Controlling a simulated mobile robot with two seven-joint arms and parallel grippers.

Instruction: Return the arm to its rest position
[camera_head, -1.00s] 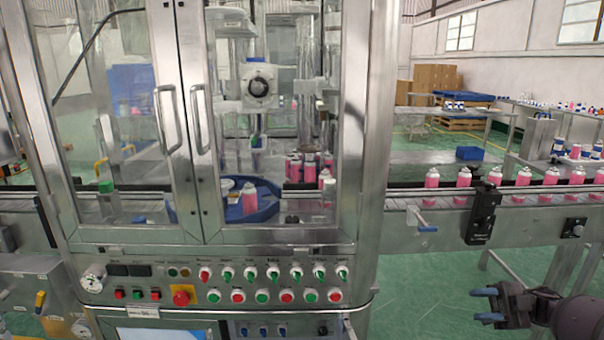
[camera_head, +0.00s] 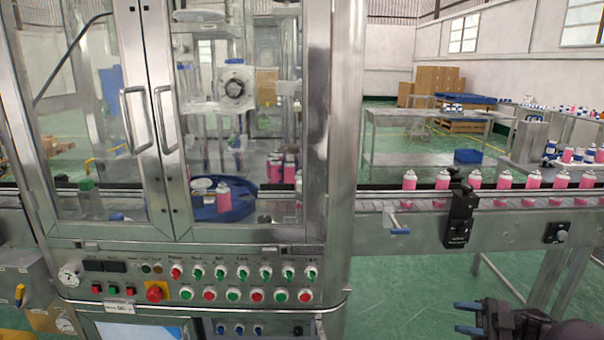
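My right gripper (camera_head: 467,318) is at the lower right of the head view, in front of the machine and over the green floor. Its two blue-tipped fingers are apart with nothing between them. It touches nothing that I can see. My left gripper is not in view. The crimping machine (camera_head: 345,120) fills the left and middle, with its glass doors closed. Its control panel (camera_head: 190,268) has rows of red and green knobs and a red emergency button (camera_head: 155,293).
A conveyor (camera_head: 400,220) with several pink cans (camera_head: 442,180) runs right from the machine. A black sensor box (camera_head: 459,218) juts from its front. A blue star wheel (camera_head: 220,203) sits behind the glass. Open green floor (camera_head: 400,290) lies below the conveyor.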

